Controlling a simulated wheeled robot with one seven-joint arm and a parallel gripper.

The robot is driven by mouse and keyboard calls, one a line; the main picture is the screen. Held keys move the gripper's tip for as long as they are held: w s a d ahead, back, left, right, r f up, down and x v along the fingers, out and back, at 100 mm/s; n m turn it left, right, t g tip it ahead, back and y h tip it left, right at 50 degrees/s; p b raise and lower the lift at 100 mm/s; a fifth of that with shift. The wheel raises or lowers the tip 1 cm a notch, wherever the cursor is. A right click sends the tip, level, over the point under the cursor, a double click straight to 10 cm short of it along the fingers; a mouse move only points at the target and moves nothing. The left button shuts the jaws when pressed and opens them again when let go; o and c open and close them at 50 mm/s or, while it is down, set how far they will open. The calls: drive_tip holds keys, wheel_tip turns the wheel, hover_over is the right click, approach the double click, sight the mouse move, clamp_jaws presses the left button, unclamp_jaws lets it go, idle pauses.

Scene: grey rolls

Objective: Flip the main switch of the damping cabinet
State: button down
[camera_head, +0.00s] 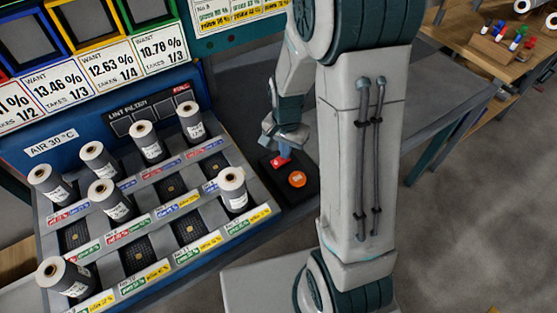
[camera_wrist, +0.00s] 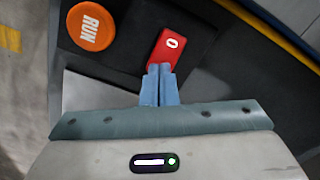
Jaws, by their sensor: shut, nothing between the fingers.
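The main switch is a red rocker (camera_wrist: 168,46) marked "0" on a black box to the right of the roll rack; it also shows in the head view as a red patch (camera_head: 281,161) just under my gripper. My gripper (camera_wrist: 160,68) is shut and empty, its blue fingertips together at the near edge of the red rocker. I cannot tell whether they touch it. In the head view my gripper (camera_head: 274,147) points down over the black box (camera_head: 284,190). An orange round RUN button (camera_wrist: 91,26) sits on the same box, also in the head view (camera_head: 297,179).
The rack (camera_head: 275,213) left of the box holds several grey rolls (camera_head: 233,189) in slots, with some slots empty. A wooden bench (camera_head: 495,62) with coloured items stands at the back right. Grey floor (camera_head: 460,220) is clear at right.

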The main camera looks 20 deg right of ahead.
drive_tip(key=shift+f, duration=0.3)
drive_tip(key=shift+r+p, duration=2.5)
drive_tip(key=shift+r, duration=1.1)
drive_tip(key=s+r+n+t, duration=0.3)
drive_tip(key=s+r+n, duration=0.5)
drive_tip(key=s+r, duration=0.6)
wheel_tip(320, 180, up, 3)
drive_tip(key=shift+s+f+n, duration=0.15)
drive_tip(key=shift+s+n, duration=0.05)
drive_tip(key=shift+n, duration=0.1)
